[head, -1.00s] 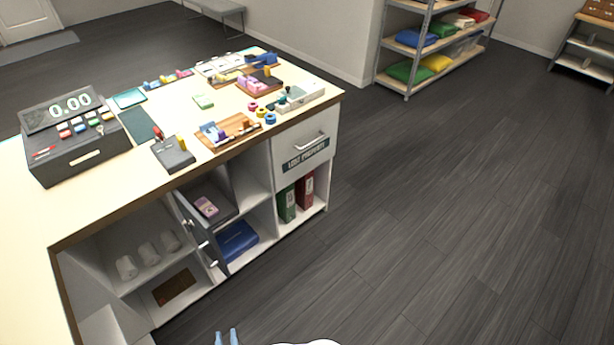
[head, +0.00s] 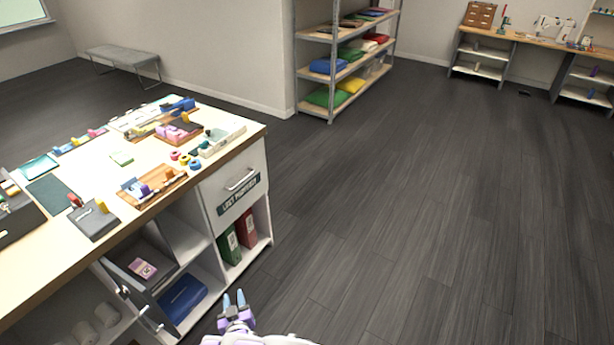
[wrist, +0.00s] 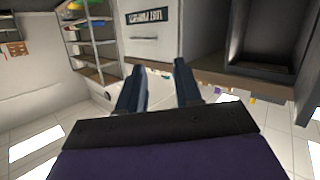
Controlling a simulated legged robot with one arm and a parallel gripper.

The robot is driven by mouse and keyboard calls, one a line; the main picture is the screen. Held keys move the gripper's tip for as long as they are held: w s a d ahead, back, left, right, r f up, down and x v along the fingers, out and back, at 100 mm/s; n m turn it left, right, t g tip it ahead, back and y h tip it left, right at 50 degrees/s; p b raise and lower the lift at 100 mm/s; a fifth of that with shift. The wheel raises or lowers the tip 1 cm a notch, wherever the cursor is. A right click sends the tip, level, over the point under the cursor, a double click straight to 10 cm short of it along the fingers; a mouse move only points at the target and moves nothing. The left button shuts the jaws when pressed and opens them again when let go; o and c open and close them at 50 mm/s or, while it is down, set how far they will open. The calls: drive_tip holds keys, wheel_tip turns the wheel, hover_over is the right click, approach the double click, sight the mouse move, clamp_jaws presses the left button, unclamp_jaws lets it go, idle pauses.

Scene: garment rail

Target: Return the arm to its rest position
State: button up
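My gripper (head: 235,298) shows at the bottom of the head view, in front of the counter's open shelves and low over the dark floor. Its two fingers stand apart with nothing between them. In the wrist view my gripper (wrist: 157,88) also shows two dark fingers spread with a clear gap. The view there looks tilted, with the counter's drawer (wrist: 152,32) beyond the fingertips. The gripper appears apart from the counter (head: 225,152).
The counter carries several small items and a drawer (head: 238,188) labelled lost property. Binders (head: 238,238) and a blue case (head: 182,298) sit in its shelves. A rack (head: 330,75) with folded cloth stands behind. The floor (head: 430,200) to the right is clear.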

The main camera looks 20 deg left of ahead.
drive_tip(key=w+d+r+m+h, duration=0.25)
drive_tip(key=w+d+r, duration=0.4)
drive_tip(key=w, duration=0.35)
drive_tip(key=w+d+r+m+h, duration=0.1)
drive_tip(key=w+d+r+h, duration=0.35)
drive_tip(key=w+d, duration=0.45)
drive_tip(key=w+d+r+m+g+h, duration=0.1)
drive_tip(key=d+r+g, duration=0.1)
drive_tip(key=d+r, duration=0.45)
drive_tip(key=w+d+r+m+g+h, duration=0.15)
drive_tip(key=d+r, duration=0.25)
drive_tip(key=d, duration=0.6)
drive_tip(key=s+d+r+m+g, duration=0.25)
drive_tip(key=s+d+r, duration=0.35)
drive_tip(key=s+d, duration=0.5)
drive_tip(key=s+d+r+m+g, duration=0.1)
drive_tip(key=s+d+r+g, duration=0.4)
drive_tip(key=s+d, duration=0.6)
drive_tip(key=s+r+g, duration=0.1)
drive_tip(key=s+r, duration=0.1)
drive_tip(key=s, duration=0.7)
drive_tip(key=s+d+r+g, duration=0.1)
drive_tip(key=s, duration=0.8)
drive_tip(key=shift+r, duration=0.35)
